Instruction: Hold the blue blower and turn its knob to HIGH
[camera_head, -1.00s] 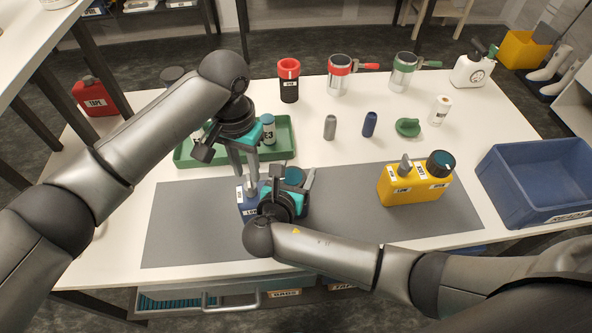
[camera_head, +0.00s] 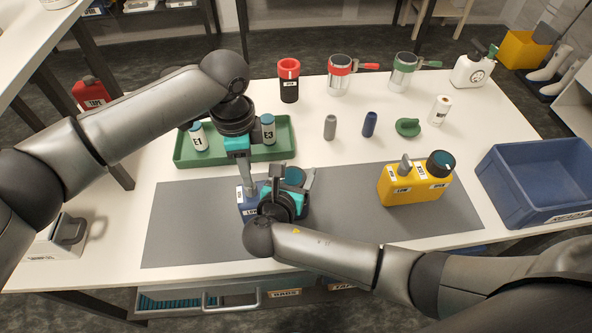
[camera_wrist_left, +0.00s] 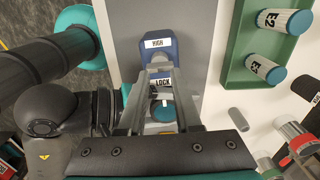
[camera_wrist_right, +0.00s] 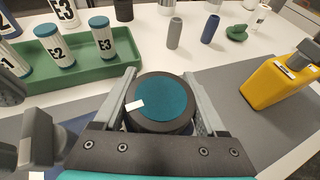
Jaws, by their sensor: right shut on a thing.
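The blue blower (camera_head: 246,205) stands on the grey mat, largely hidden by my arms in the head view. The left wrist view shows its blue body (camera_wrist_left: 160,50) with HIGH and LOCK labels. My left gripper (camera_head: 248,188) points down over it, fingers apart on either side of the LOCK label. I cannot tell if they touch the blower. My right gripper (camera_wrist_right: 163,98) is shut on the blower's round black knob with a teal top (camera_wrist_right: 165,97). A white mark on the knob sits at its left edge in the right wrist view.
A yellow blower (camera_head: 412,188) stands to the right on the mat (camera_head: 185,225), beside a blue crate (camera_head: 535,190). A green tray (camera_head: 215,160) with labelled bottles lies behind the left gripper. Mugs and small bottles stand at the back. The left part of the mat is clear.

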